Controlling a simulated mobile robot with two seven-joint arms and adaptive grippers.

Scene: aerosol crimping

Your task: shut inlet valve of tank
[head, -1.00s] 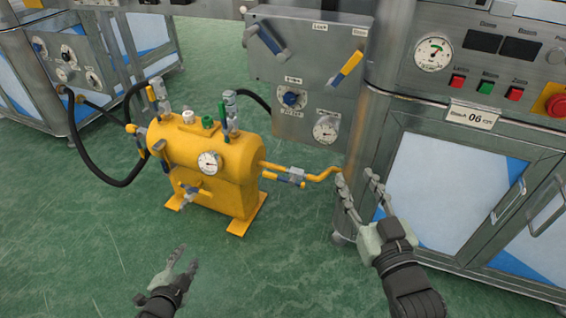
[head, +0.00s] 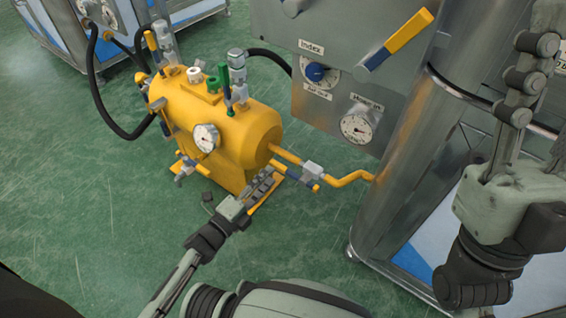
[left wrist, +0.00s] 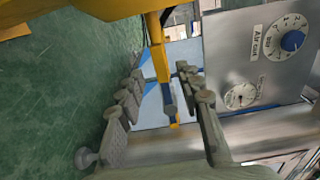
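The yellow tank (head: 245,130) stands on the floor left of the steel machine. From its right end a yellow pipe (head: 345,180) runs to the machine, with a valve (head: 312,170) and a blue and yellow lever (head: 300,180) lying along the pipe. My left gripper (head: 265,185) is just below and left of that lever. In the left wrist view its fingers are apart (left wrist: 160,95), with a yellow lever with a dark blue end (left wrist: 168,98) between them; contact cannot be told. My right gripper (head: 530,80) is raised at the right, fingers extended, apparently empty.
The machine panel (head: 335,110) carries a blue dial (head: 315,72) and a yellow lever (head: 400,35). A black hose (head: 95,90) loops left. The floor in front is clear.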

